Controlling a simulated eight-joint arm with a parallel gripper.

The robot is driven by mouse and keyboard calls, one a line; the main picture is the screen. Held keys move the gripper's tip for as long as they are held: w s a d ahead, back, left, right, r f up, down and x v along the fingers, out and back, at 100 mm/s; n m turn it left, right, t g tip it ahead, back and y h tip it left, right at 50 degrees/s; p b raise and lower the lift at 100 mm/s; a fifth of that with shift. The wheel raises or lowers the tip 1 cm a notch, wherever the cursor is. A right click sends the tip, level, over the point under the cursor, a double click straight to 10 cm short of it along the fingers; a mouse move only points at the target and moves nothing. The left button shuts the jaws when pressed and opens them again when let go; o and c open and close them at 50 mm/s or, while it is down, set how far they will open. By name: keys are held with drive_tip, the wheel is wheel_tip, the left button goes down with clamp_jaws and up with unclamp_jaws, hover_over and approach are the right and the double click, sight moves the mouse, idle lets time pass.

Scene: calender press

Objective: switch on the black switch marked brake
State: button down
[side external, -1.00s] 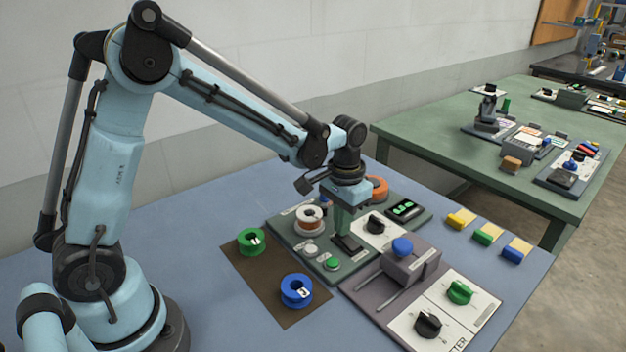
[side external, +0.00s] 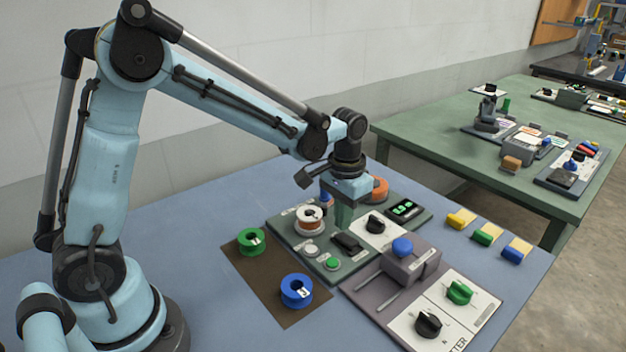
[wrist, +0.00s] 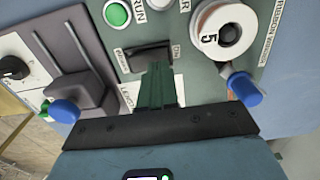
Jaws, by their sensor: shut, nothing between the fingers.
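The black switch (side external: 347,243) is a dark rocker on the dark green panel, beside the white and green round buttons. It also shows in the wrist view (wrist: 148,57), with small labels at its ends that are hard to read. I cannot tell which way the rocker is tipped. My gripper (side external: 343,226) is just behind and above the switch in the side view. In the wrist view its green fingers (wrist: 158,72) are together and empty, with their tips at the near edge of the switch. I cannot tell if they touch it.
A white-and-orange spool (side external: 310,219) stands close left of my gripper, and an orange spool (side external: 377,189) behind. A black knob (side external: 376,224) and a lever with a blue knob (side external: 402,246) are to the right. A green button (side external: 332,264) lies in front.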

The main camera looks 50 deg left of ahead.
sight(339, 237)
drive_tip(key=shift+r, duration=2.45)
drive_tip(key=shift+s+r, duration=0.1)
drive_tip(key=s+a+r+t, duration=0.2)
drive_tip(key=s+t, duration=0.5)
drive_tip(key=s, duration=0.5)
drive_tip(key=shift+r, duration=0.8)
